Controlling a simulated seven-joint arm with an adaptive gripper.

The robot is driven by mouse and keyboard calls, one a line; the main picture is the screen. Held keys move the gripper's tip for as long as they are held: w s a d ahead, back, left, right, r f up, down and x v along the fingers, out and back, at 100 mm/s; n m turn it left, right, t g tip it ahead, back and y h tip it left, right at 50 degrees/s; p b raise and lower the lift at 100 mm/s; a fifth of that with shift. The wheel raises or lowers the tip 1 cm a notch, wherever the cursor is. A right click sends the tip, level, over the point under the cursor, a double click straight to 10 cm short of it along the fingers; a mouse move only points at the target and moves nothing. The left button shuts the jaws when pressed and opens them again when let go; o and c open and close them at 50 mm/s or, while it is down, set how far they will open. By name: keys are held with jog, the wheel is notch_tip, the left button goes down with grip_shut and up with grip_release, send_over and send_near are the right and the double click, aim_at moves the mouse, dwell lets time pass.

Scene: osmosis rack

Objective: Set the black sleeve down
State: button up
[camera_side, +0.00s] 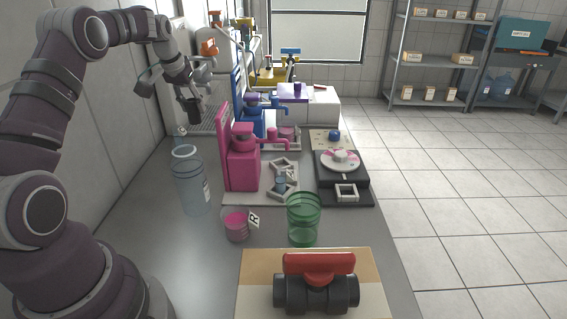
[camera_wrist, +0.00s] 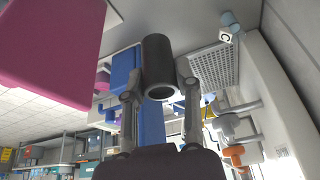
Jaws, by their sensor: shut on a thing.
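The black sleeve (camera_side: 193,109) is a short dark hollow cylinder. In the side view it hangs below my gripper (camera_side: 187,88), near the back left of the bench by the wall. In the wrist view the sleeve (camera_wrist: 157,62) lies between the two fingertips of my gripper (camera_wrist: 158,82), which are shut on its sides. Its open end faces the camera. It is held in the air, above and apart from the bench, as far as I can tell.
A grey perforated tray (camera_wrist: 210,65) lies near the wall. Pink (camera_side: 243,165) and blue (camera_side: 250,122) stations stand to the right. A clear cylinder (camera_side: 190,182), a pink beaker (camera_side: 236,224), a green beaker (camera_side: 303,220) and a red-handled valve (camera_side: 318,285) stand nearer.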

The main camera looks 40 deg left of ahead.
notch_tip(320, 180, down, 13)
jog(key=shift+f, duration=0.2)
jog(key=shift+f, duration=0.15)
jog(key=o, duration=0.8)
jog(key=v, duration=1.2)
jog(key=shift+r, duration=0.25)
